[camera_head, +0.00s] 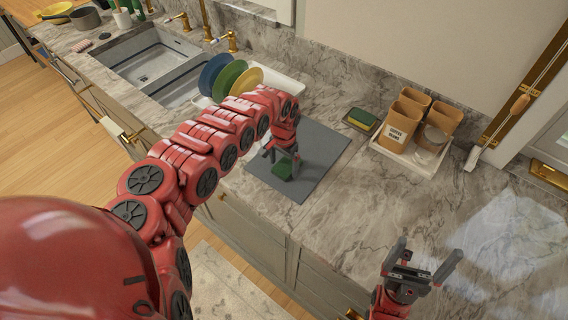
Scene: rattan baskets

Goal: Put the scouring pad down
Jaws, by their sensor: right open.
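A small dark green scouring pad (282,171) is at the grey mat (322,153) on the marble counter. My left gripper (282,158) points down right at the pad, with its fingers a little apart. I cannot tell whether the fingers press on the pad or whether the pad rests fully on the mat. My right gripper (424,262) is open and empty over the counter's front part at the lower right, well away from the pad.
A yellow-and-green sponge (361,120) lies on a small dish behind the mat. A white tray (410,154) with brown canisters stands right of it. A rack with colored plates (228,79) and the double sink (146,57) are at the left. The right counter is clear.

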